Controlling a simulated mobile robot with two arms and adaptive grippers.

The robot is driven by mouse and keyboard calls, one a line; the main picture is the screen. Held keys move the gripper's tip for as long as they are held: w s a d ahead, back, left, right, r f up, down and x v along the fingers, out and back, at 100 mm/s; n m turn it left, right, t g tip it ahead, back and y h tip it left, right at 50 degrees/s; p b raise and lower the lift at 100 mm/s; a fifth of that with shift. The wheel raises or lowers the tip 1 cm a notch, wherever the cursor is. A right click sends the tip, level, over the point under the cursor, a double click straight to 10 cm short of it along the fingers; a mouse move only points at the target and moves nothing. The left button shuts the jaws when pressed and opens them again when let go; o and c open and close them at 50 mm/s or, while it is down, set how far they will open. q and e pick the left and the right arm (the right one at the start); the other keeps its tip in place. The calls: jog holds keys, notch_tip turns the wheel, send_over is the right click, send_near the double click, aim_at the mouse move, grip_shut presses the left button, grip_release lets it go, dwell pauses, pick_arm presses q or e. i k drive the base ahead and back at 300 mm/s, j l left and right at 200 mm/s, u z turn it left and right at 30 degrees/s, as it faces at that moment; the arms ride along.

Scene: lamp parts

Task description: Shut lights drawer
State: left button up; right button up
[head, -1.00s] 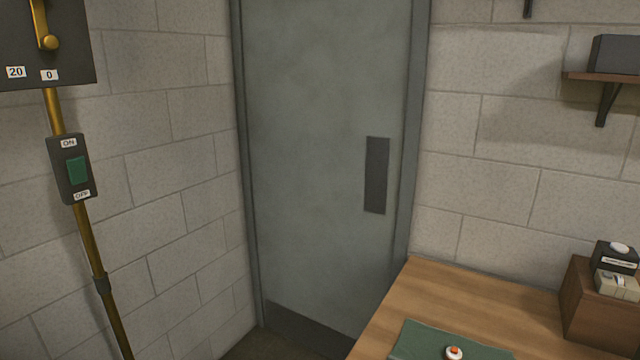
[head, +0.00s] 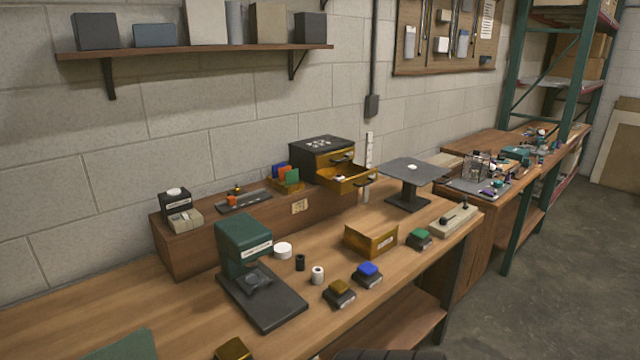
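A small drawer cabinet (head: 309,147) with a dark top and amber drawer fronts stands on the raised wooden shelf at the back of the workbench. Its lower drawer (head: 352,184) is pulled well out toward the front right, with small pale items inside. The upper drawer (head: 335,160) looks shut. No label naming the lights drawer is readable, so I cannot tell by text which it is. Neither of my grippers shows in the head view.
A grey-topped stand (head: 413,172) is close to the right of the open drawer. A green press (head: 243,250), an amber box (head: 371,239) and several small blocks stand on the workbench (head: 190,310). Colored cards (head: 287,175) sit left of the cabinet. Open floor (head: 530,270) lies right.

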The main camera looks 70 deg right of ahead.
aim_at(357, 177)
jog(key=z, duration=2.55)
